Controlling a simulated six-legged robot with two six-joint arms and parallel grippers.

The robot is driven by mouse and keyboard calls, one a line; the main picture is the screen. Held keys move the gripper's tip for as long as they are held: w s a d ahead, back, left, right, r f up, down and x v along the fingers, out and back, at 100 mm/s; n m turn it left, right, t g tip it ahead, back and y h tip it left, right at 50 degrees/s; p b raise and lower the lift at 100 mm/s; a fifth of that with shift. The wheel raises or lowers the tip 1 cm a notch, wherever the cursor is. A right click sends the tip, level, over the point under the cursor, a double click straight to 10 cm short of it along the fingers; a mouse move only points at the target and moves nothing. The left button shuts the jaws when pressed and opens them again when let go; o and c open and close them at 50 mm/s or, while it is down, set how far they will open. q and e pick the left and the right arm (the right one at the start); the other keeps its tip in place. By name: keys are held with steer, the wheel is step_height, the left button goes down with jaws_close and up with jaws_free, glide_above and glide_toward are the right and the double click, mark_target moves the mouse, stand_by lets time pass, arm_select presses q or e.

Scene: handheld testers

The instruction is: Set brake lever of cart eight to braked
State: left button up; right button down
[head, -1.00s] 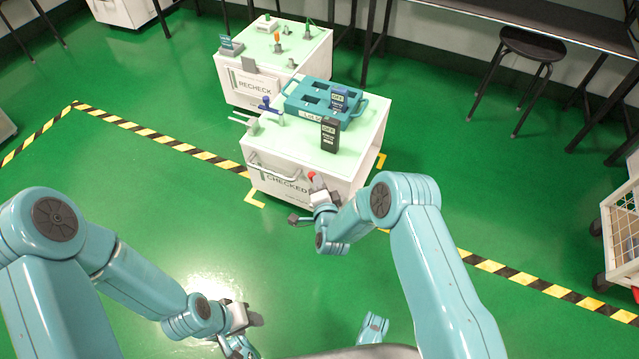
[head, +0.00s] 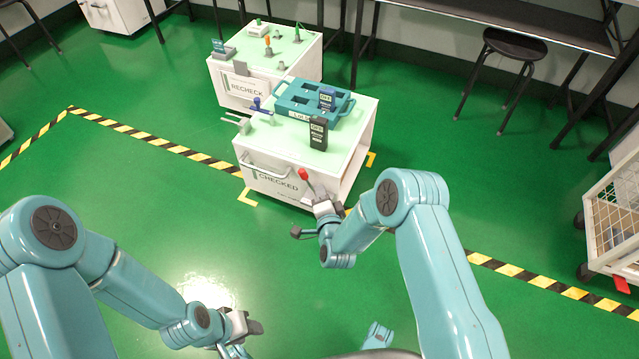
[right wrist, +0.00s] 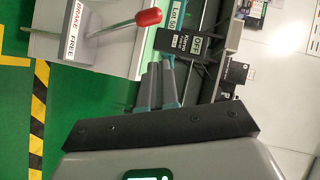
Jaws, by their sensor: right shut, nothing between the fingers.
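The front cart (head: 262,165), marked CHECKED, has a red-knobbed lever (head: 303,174) low at its front right corner; no number eight is readable. In the right wrist view the lever (right wrist: 148,18) slants from a grey plate with a BRAKE FREE label (right wrist: 72,32); I cannot tell which setting it marks. My right gripper (head: 322,205) is just below and right of the knob, seemingly apart from it. Its fingers (right wrist: 160,82) are shut and empty in the wrist view. My left gripper (head: 256,328) is low over the floor, away from the cart; its opening is unclear.
A teal tray (head: 283,107) and a black tester (head: 318,133) sit on the front cart. A second cart (head: 228,100), marked RECHECK, stands behind. A white basket trolley (head: 600,240) is at the right. Green floor is clear in front.

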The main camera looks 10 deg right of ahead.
steer(key=p+v, duration=0.1)
steer(key=v, duration=0.3)
steer(key=shift+s+r, duration=0.25)
steer(key=shift+s, duration=0.05)
steer(key=s+d+r+g, duration=0.2)
steer(key=d, duration=0.5)
steer(key=s+a+f+n+g+y, duration=0.25)
steer(key=s+n+g, duration=0.35)
steer(key=s, duration=0.6)
steer(key=s+a+f+n+g+y, duration=0.1)
steer(key=s+a+f+n+g, duration=0.35)
steer(key=s, duration=0.85)
step_height(320, 180, up, 30)
steer(key=d+n+g+p, duration=0.1)
steer(key=n+g+p, duration=0.1)
steer(key=p, duration=2.7)
steer(key=shift+s+d+g+p, duration=0.2)
steer(key=shift+s+g+p, duration=0.2)
steer(key=shift+s, duration=0.1)
